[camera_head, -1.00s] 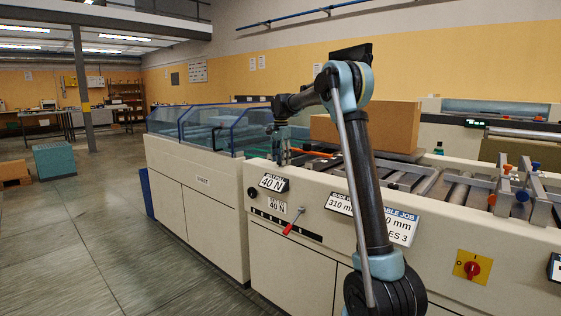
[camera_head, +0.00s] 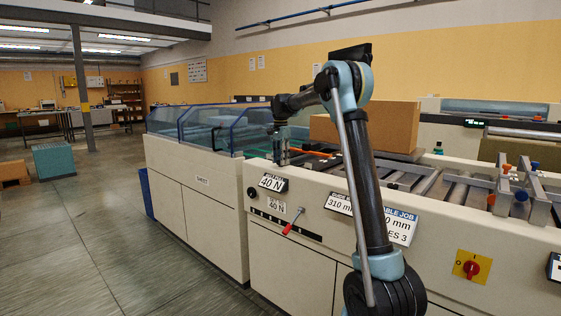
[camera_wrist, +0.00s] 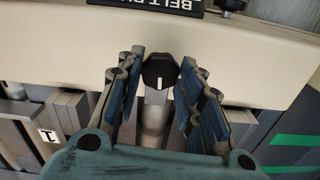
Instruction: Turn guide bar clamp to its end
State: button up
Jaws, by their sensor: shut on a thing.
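The guide bar clamp appears in the wrist view as a black knob (camera_wrist: 159,71) with a white mark on its face, at the end of a grey metal bar. My gripper (camera_wrist: 158,82) has its blue-padded fingers on both sides of this knob and is shut on it. The white mark points down the picture, along the bar. In the head view my gripper (camera_head: 281,148) is small at the machine's far end, just beyond the "40 N" sign, and the clamp cannot be made out there.
A black label (camera_wrist: 145,4) and a small black knob (camera_wrist: 232,5) lie at the top of the wrist view. In the head view, a cardboard box (camera_head: 390,125) stands on the machine behind my arm. A red-handled lever (camera_head: 293,224) is on the front panel. Open floor lies left.

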jog(key=n, duration=0.4)
jog(key=shift+w+a, duration=0.1)
jog(key=n, duration=0.4)
jog(key=shift+n, duration=0.4)
jog(key=n, duration=0.4)
jog(key=shift+n, duration=0.3)
jog(key=n, duration=1.3)
jog(key=shift+d+n, duration=0.2)
jog(key=shift+n, duration=0.1)
jog(key=n, duration=0.4)
jog(key=shift+w, duration=0.1)
jog(key=shift+n, duration=1.8)
jog(key=shift+n, duration=0.3)
